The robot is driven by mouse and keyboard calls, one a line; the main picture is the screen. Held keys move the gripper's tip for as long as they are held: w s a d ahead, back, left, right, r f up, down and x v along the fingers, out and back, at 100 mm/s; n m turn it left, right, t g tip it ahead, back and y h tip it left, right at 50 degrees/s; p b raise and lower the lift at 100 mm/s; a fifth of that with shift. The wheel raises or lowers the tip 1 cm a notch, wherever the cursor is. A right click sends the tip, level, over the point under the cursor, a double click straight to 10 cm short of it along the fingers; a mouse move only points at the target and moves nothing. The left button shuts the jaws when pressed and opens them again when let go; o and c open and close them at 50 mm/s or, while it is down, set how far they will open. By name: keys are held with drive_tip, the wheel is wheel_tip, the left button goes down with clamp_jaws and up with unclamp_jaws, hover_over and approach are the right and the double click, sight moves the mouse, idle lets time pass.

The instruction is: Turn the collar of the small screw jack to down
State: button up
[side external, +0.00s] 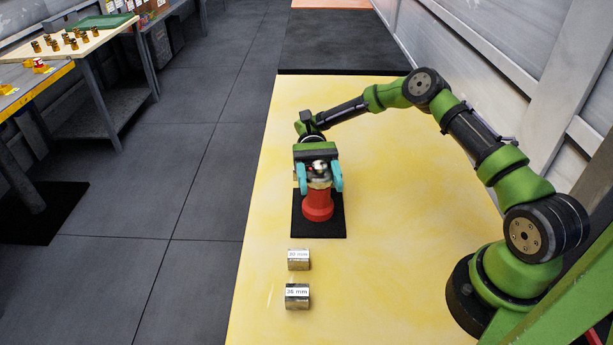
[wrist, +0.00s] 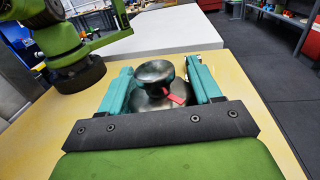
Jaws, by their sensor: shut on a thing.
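The small screw jack (side external: 318,205) has a red base and stands upright on a black mat (side external: 333,226) on the yellow table. Its metal collar and top (wrist: 153,75) show in the wrist view, with a red pointer (wrist: 174,99) on the collar toward the lower right. My gripper (side external: 320,183) is at the upper part of the jack, its teal fingers on either side. In the wrist view the fingers (wrist: 158,88) flank the collar, and the gripper is shut on it. The contact faces are partly hidden.
Two metal cylinders, labelled 30 mm (side external: 299,260) and 36 mm (side external: 297,296), stand on the yellow table (side external: 390,255) in front of the mat. The table is clear to the right of the jack. Side benches with small parts stand at the far left.

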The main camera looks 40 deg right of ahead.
drive_tip(key=o, duration=1)
drive_tip(key=shift+c, duration=0.2)
drive_tip(key=shift+y, duration=0.3)
